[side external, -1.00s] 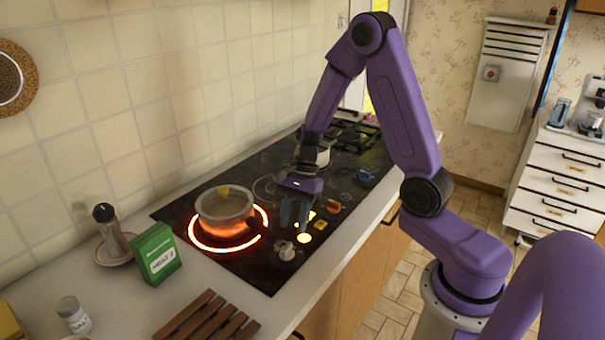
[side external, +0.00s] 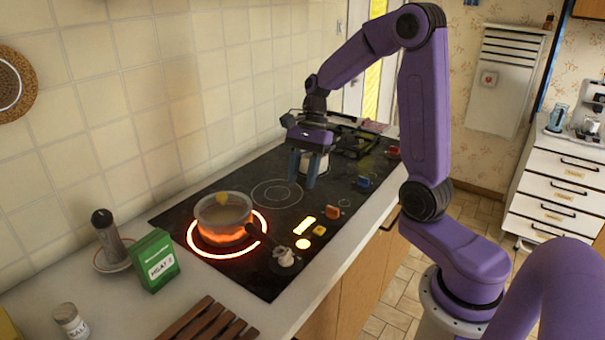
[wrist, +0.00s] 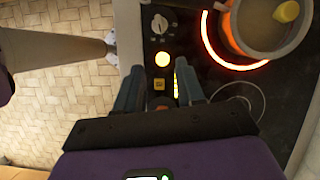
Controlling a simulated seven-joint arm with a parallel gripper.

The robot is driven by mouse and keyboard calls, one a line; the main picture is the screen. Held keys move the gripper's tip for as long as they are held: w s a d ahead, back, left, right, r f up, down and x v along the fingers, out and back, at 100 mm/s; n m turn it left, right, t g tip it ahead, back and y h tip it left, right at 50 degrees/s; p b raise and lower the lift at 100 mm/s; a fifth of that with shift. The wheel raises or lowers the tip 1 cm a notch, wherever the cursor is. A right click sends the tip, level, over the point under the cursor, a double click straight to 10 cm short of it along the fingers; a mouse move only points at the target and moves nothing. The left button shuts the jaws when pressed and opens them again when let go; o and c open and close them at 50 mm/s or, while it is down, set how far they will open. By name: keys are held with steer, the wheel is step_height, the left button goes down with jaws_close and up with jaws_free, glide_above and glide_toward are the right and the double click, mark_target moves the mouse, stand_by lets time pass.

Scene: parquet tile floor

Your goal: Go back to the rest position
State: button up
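My gripper (side external: 302,175) hangs above the black stovetop (side external: 255,185), near the unlit burner ring. Its two blue-grey fingers point down and stand apart with nothing between them. In the wrist view my gripper (wrist: 160,90) also shows spread fingers, with a yellow light and a knob visible below between them. The stovetop fills the right part of that view. A pot (side external: 223,214) sits on a glowing red burner to the left of my gripper. A yellow thing lies in the pot; it also shows in the wrist view (wrist: 287,11).
A white pot (side external: 316,165) stands partly hidden behind my fingers. Knobs (side external: 284,257) line the stovetop's front edge. A green box (side external: 154,261), a pepper mill (side external: 109,236), a salt shaker (side external: 71,320) and a wooden slatted board (side external: 207,322) stand on the counter at left.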

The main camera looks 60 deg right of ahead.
steer(key=s+a+n+h, duration=0.2)
steer(key=s+a+n, duration=0.3)
steer(key=s+n, duration=0.6)
steer(key=s+a+n+h, duration=0.2)
steer(key=s+a+n, duration=0.3)
steer(key=s+n, duration=0.7)
steer(key=n, duration=0.6)
steer(key=shift+s+a+t, duration=0.15)
steer(key=shift+a+t, duration=0.05)
steer(key=shift+t, duration=0.2)
